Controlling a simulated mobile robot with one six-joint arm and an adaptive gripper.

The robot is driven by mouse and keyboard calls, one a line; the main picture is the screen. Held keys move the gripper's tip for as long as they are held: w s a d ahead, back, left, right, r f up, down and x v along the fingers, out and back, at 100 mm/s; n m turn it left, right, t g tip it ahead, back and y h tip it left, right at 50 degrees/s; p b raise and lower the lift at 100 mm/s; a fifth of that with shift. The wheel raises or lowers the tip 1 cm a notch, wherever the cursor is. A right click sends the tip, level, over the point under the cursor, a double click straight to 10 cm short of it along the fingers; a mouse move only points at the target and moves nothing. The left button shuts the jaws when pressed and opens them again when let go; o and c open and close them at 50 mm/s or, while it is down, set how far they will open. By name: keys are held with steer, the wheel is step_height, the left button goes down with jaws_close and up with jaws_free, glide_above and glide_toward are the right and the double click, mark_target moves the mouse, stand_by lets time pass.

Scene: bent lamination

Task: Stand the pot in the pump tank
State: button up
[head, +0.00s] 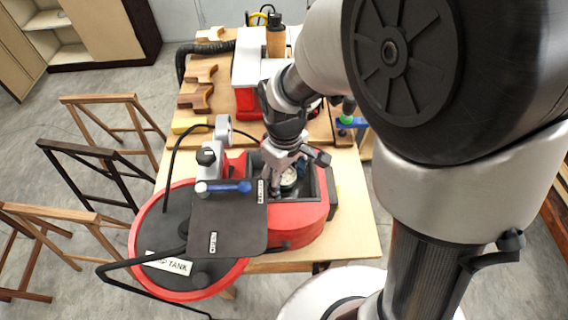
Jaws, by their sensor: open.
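A round red-rimmed unit with a dark top carries a white label (168,264) whose visible end reads "TANK"; its start is partly covered. Beside it is a red housing (300,222) with a dark, open rectangular recess. A small round item with a pale face (289,178) sits in the recess; I cannot tell whether it is the pot or a gauge. My gripper (285,178) points down at the recess, close to the round item. It is open, and its fingertips are partly hidden, so contact cannot be told.
Black hoses curve around the left. Wooden shapes (198,97) lie farther back on the wooden table (352,235). Wooden trestles (110,110) stand on the left floor.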

mark_target(285, 174)
step_height(285, 174, up, 11)
steer(key=p, duration=0.3)
steer(key=shift+r, duration=0.1)
steer(key=s+d+r+m+t, duration=0.4)
steer(key=s+d+r+m, duration=0.4)
steer(key=s+d, duration=0.3)
steer(key=shift+s+r+m+t, duration=0.3)
steer(key=shift+s+r, duration=0.15)
steer(key=shift+s, duration=0.8)
